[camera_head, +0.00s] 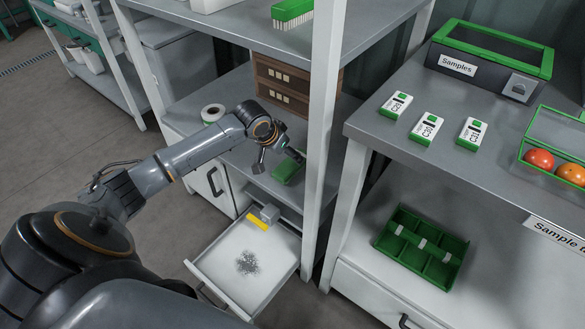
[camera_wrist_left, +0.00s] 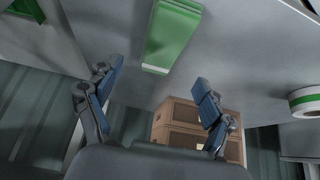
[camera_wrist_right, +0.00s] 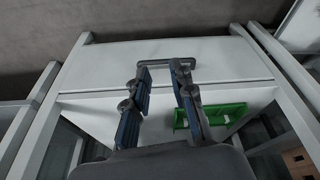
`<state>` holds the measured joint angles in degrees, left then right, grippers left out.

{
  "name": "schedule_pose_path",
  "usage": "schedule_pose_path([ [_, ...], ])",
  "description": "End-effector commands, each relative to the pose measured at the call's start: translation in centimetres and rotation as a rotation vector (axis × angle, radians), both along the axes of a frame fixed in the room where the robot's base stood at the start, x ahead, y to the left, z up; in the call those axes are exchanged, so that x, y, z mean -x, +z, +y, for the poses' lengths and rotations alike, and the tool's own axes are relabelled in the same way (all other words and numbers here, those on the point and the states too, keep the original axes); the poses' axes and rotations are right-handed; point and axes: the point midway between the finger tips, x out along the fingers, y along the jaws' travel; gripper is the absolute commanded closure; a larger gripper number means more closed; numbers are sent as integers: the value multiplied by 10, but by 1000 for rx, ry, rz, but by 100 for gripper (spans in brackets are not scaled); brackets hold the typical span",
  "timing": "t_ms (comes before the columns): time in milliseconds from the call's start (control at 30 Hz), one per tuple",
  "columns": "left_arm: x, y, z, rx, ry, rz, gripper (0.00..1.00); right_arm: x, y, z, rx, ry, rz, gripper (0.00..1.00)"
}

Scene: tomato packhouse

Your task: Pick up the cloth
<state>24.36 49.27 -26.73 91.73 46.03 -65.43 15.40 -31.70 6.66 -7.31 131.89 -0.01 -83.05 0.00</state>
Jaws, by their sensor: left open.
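A folded green cloth (camera_head: 288,170) lies on the lower shelf in the head view. It also shows in the left wrist view (camera_wrist_left: 170,36), flat on the grey surface beyond the fingertips. My left gripper (camera_head: 280,160) is open above the cloth, with one finger on either side of it in the picture. In the left wrist view the space between its fingers (camera_wrist_left: 158,75) is empty. My right gripper (camera_wrist_right: 162,70) shows only in the right wrist view, fingers apart and nothing held, close to a grey drawer handle (camera_wrist_right: 165,62). I cannot tell whether it touches the handle.
A white shelf post (camera_head: 320,150) stands just right of my left gripper. Brown drawer boxes (camera_head: 296,85) and a tape roll (camera_head: 212,113) are near the cloth. An open white drawer (camera_head: 215,266) juts out below. A green divided tray (camera_head: 422,248) sits on the right shelf.

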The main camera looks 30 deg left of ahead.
Motion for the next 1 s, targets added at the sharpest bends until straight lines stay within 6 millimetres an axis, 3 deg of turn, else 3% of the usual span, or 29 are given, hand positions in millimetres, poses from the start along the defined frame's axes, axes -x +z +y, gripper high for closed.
schedule_pose_path([
  [400, -10, -28, 0, -1, 0, 0, 19, 10, 35, -2, -1, -2, -22, 76],
  [600, -22, -56, -1, -1, 0, 0, 19, 12, 27, -2, 0, -2, -20, 76],
  [933, -25, -60, -1, -3, -1, -1, 19, 12, 26, -2, 0, -2, -20, 76],
  [1000, -25, -60, -1, -3, -1, 0, 31, 12, 26, -2, 0, -2, -20, 76],
])
